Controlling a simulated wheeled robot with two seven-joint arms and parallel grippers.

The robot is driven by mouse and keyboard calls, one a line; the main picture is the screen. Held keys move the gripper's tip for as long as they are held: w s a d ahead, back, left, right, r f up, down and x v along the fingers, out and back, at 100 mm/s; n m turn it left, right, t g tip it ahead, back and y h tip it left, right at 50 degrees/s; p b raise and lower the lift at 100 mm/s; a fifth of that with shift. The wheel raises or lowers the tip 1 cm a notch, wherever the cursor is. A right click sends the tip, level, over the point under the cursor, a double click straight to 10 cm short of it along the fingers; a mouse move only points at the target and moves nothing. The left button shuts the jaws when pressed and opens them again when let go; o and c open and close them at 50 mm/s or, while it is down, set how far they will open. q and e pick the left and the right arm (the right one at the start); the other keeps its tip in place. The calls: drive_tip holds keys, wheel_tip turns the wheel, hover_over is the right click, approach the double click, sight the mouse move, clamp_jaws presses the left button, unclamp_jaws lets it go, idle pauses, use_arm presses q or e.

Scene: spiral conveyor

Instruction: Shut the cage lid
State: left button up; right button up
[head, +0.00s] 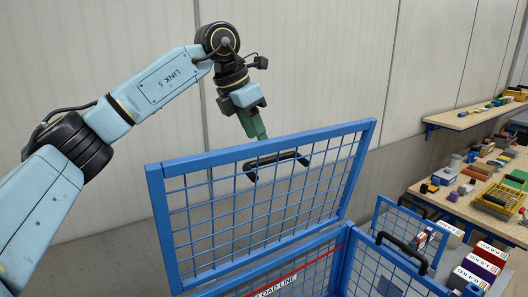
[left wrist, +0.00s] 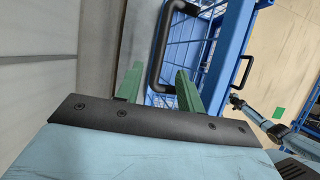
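The cage lid (head: 255,148), a blue frame with wire mesh, stands raised and tilted open at the back of the blue cage (head: 343,262). A black bar handle (head: 278,161) sits near its upper edge; it also shows in the left wrist view (left wrist: 156,62). My left gripper (head: 260,133) points down just above the lid's top rail, close to the handle. In the left wrist view its two green fingers (left wrist: 160,88) are apart with nothing held between them. The handle lies beyond the fingertips; whether they touch it, I cannot tell. My right gripper cannot be made out.
A cluttered workbench (head: 448,208) and a shelf (head: 470,119) line the right. Boxes (head: 482,262) sit at lower right. A pale wall stands behind.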

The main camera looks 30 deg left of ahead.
use_arm(q)
drive_tip(key=x, duration=0.6)
drive_tip(key=shift+w+f, duration=0.1)
drive_tip(key=shift+f, duration=0.05)
drive_tip(key=shift+c, duration=0.4)
clamp_jaws()
